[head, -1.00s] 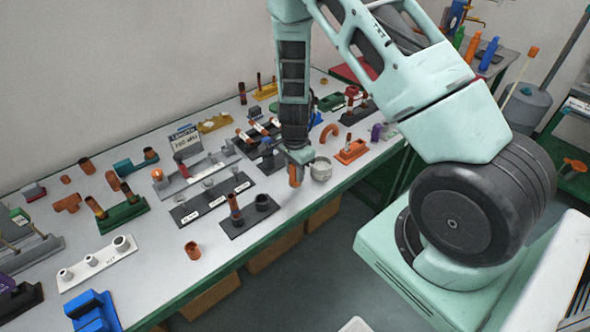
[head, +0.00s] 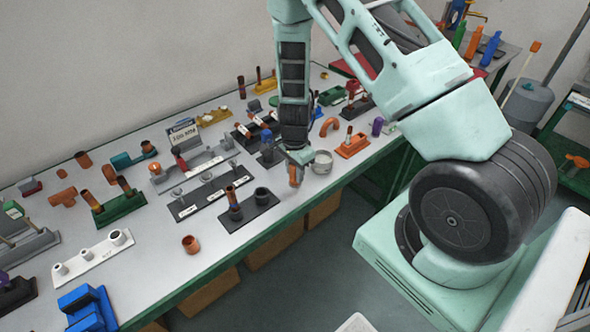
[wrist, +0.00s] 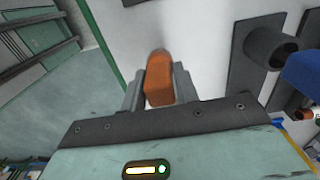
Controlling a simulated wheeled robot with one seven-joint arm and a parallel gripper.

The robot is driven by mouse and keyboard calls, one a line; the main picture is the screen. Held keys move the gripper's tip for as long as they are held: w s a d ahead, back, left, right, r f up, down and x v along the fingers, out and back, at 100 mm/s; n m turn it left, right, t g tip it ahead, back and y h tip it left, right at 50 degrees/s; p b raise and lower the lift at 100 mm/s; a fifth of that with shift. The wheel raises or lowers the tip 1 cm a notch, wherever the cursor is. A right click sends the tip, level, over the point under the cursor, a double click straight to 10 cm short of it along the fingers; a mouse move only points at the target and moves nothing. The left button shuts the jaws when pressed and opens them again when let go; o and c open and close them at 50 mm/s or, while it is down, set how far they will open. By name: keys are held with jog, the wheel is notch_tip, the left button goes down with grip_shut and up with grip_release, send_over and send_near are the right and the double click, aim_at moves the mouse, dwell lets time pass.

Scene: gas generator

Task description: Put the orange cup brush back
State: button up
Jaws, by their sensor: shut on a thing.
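The orange cup brush (wrist: 158,82) is between my gripper's fingers (wrist: 159,92), which are shut on it. In the head view the orange brush (head: 294,175) hangs below my gripper (head: 296,165), over the front part of the bench. Its lower end is close to the white surface; I cannot tell whether it touches. A dark holder plate (head: 242,220) lies to the left, with an empty-looking dark cup (head: 262,196) and a brown rod-like piece (head: 234,204). The dark cup also shows in the wrist view (wrist: 270,46), right of the brush.
A grey metal cup (head: 322,163) stands just right of my gripper. An orange holder (head: 352,147) with upright pieces is farther right. A labelled dark rack (head: 210,197) and a loose copper cup (head: 190,244) lie left. The bench's green front edge (head: 345,180) is near.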

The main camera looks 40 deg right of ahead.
jog(key=o, duration=1)
jog(key=shift+f, duration=0.1)
notch_tip(320, 180, up, 17)
jog(key=shift+r+b, duration=0.2)
jog(key=shift+b, duration=0.1)
